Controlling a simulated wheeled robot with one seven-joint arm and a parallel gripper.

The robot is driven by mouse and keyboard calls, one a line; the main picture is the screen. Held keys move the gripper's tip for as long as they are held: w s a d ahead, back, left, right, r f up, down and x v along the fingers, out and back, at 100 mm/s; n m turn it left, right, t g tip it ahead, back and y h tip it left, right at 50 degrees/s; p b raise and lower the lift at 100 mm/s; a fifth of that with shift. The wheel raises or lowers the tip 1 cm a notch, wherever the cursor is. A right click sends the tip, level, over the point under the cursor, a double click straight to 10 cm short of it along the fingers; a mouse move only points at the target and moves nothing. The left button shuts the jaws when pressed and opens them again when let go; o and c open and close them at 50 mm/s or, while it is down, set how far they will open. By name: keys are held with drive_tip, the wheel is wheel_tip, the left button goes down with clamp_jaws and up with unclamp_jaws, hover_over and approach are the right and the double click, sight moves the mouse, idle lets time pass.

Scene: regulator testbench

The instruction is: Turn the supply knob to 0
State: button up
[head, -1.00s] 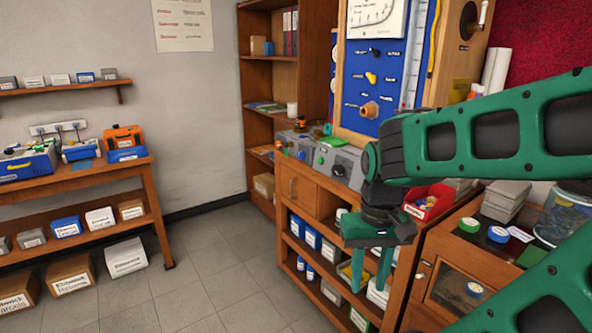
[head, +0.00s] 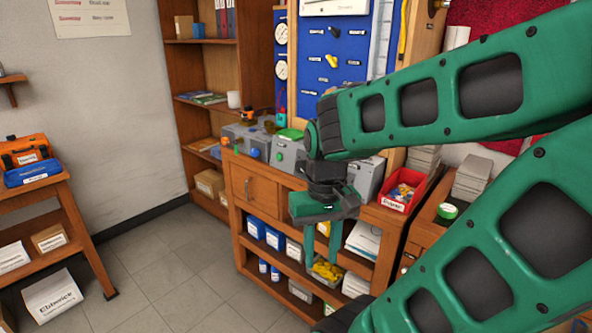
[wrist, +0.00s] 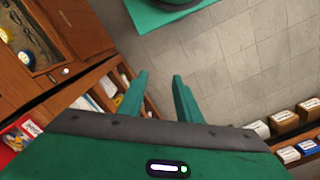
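A row of grey boxes (head: 244,138) with coloured knobs stands on the wooden bench, left of my arm in the head view. An orange knob (head: 225,141), a blue knob (head: 254,153) and a green knob (head: 279,155) show on their fronts. A blue panel (head: 338,62) behind them carries a yellow handle (head: 331,61). I cannot tell which knob is the supply knob; labels are too small to read and my arm hides part of the panel. My gripper (head: 321,243) hangs in front of the bench, pointing down. Its fingers are apart and empty in the wrist view (wrist: 159,80).
A red bin (head: 403,193) of small parts stands right of the boxes. The bench's lower shelves (head: 262,254) hold boxes and bottles. A tall bookshelf (head: 192,70) stands behind to the left. The tiled floor (head: 190,262) left of the bench is clear.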

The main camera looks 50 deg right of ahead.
drive_tip(key=shift+o, duration=1.2)
drive_tip(key=o, duration=0.5)
drive_tip(key=shift+s+d+r, duration=0.15)
drive_tip(key=shift+s+r, duration=0.05)
drive_tip(key=shift+s, duration=0.15)
drive_tip(key=w+d+f+m+g+h, duration=0.2)
drive_tip(key=w+d+f+m+h, duration=0.15)
drive_tip(key=w+d+m, duration=0.65)
drive_tip(key=m+g+h, duration=0.1)
drive_tip(key=m+h, duration=0.7)
drive_tip(key=h, duration=0.2)
approach(299, 168)
drive_tip(key=s+f, duration=0.4)
drive_tip(key=s, duration=0.5)
drive_tip(key=w+a+m+t+h, duration=0.25)
drive_tip(key=w+h, duration=0.25)
drive_tip(key=w, duration=0.3)
drive_tip(key=shift+g, duration=0.45)
drive_tip(key=d, duration=0.7)
drive_tip(key=s+d, duration=0.1)
drive_tip(key=d, duration=0.3)
drive_tip(key=shift+d+r, duration=0.1)
drive_tip(key=shift+r, duration=0.1)
